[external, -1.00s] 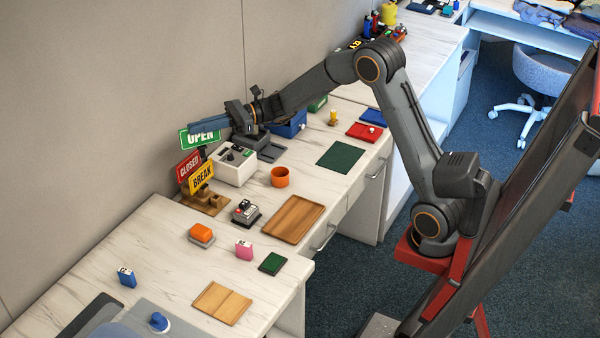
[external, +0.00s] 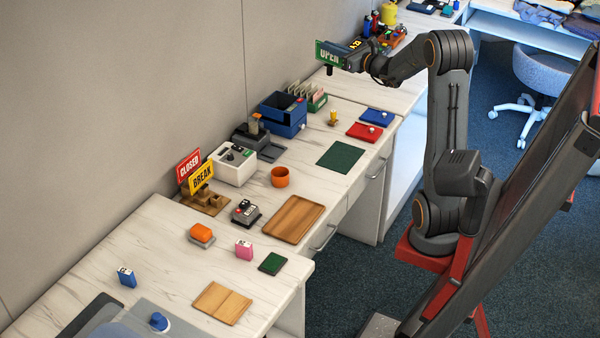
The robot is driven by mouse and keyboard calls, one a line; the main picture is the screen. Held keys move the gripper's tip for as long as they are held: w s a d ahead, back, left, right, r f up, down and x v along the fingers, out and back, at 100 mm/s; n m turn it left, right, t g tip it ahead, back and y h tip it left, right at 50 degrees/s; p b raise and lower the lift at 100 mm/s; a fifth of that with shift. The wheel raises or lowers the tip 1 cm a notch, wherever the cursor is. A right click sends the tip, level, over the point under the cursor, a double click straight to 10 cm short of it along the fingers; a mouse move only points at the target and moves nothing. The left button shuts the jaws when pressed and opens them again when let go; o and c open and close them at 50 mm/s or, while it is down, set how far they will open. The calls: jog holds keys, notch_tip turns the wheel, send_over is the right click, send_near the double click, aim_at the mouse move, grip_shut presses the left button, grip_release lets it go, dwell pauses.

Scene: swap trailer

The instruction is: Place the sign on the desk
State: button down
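The green OPEN sign (external: 328,54) is held up in the air at the top middle of the external view, with a short dark stem below it. My gripper (external: 346,57) is at the sign's right side and appears shut on it; the fingers are partly hidden by the sign. The red CLOSED sign (external: 188,164) and yellow BREAK sign (external: 202,178) stand in a wooden holder (external: 208,203) at the back left. The white marbled desk (external: 165,240) runs along the wall.
Below the held sign, a box with upright cards (external: 308,96) and a blue bin (external: 284,114) stand by the wall. A green mat (external: 340,157), red tray (external: 364,131) and wooden tray (external: 294,219) lie nearer the front. Bottles (external: 389,13) stand farther back.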

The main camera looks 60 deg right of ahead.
jog(key=s+d+r+m+g+h, duration=0.1)
jog(key=s+d+m+g+h, duration=0.15)
jog(key=s+d, duration=0.4)
jog(key=s+d+m+g+h, duration=0.1)
jog(key=s+d+m+h, duration=0.2)
jog(key=s, duration=0.6)
jog(key=s+d+r+m+g+h, duration=0.1)
jog(key=s+d+m+g+h, duration=0.1)
jog(key=s+d+h, duration=0.45)
jog(key=s+f+m+g+h, duration=0.1)
jog(key=s+m+g, duration=0.5)
jog(key=s, duration=2.2)
jog(key=g+h, duration=0.1)
jog(key=g, duration=0.2)
jog(key=shift+d, duration=0.15)
jog(key=shift+f, duration=0.1)
